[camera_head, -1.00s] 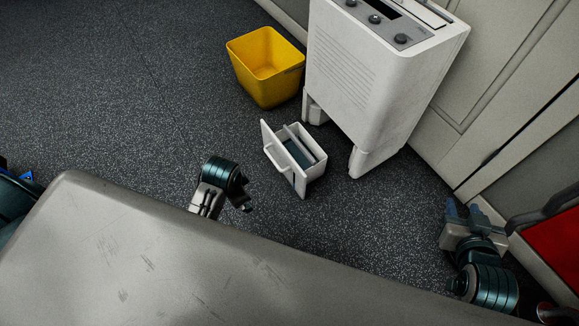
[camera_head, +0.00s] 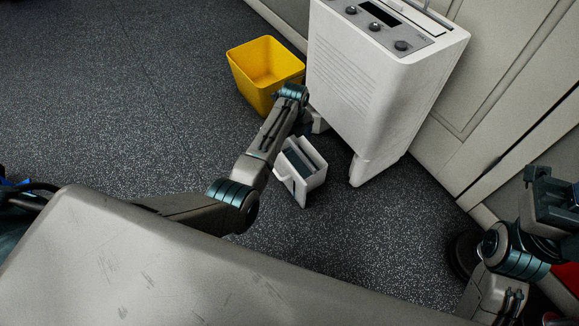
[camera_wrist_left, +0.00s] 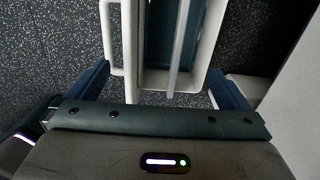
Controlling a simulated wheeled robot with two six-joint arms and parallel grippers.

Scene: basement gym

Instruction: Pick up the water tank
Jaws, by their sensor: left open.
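The water tank (camera_head: 311,180) is a white open-topped box with a handle on its front panel. It sits on the floor in front of the white dehumidifier (camera_head: 375,85). My left gripper (camera_head: 303,122) is at the tank's far end, partly hidden by its own arm. In the left wrist view the open jaws (camera_wrist_left: 158,72) point at the tank (camera_wrist_left: 206,45), one finger toward the handle side and one toward the opposite side. Contact cannot be told. My right gripper (camera_head: 550,195) is at the right edge, away from the tank; its jaws are unclear.
A yellow bin (camera_head: 262,72) stands left of the dehumidifier, close to my left arm. Pale cabinet panels (camera_head: 500,80) line the right. The dark speckled floor (camera_head: 90,100) is clear at left.

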